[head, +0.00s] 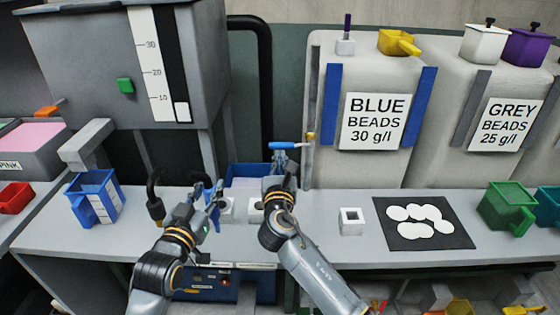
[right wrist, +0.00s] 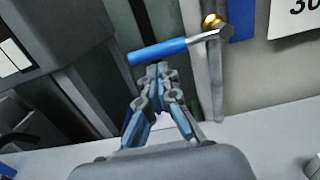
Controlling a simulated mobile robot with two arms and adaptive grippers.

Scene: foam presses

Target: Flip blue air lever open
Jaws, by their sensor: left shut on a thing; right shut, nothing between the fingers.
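The blue air lever (head: 287,145) lies roughly level in the head view, reaching left from a brass fitting (head: 310,137) on a grey upright pipe. The lever also shows in the right wrist view (right wrist: 158,51), with the brass knob (right wrist: 212,21) at its right end. My right gripper (right wrist: 157,70) is shut and empty, its fingertips right at the lever's underside near the middle; I cannot tell if they touch. It also shows in the head view (head: 281,168). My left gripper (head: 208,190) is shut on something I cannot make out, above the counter.
A blue measuring jug (head: 88,199) stands at left, near a black curved hose (head: 154,196). A small white block (head: 351,222) and a black mat (head: 408,248) with white discs lie at right. The blue beads bin (head: 345,60) rises behind the counter.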

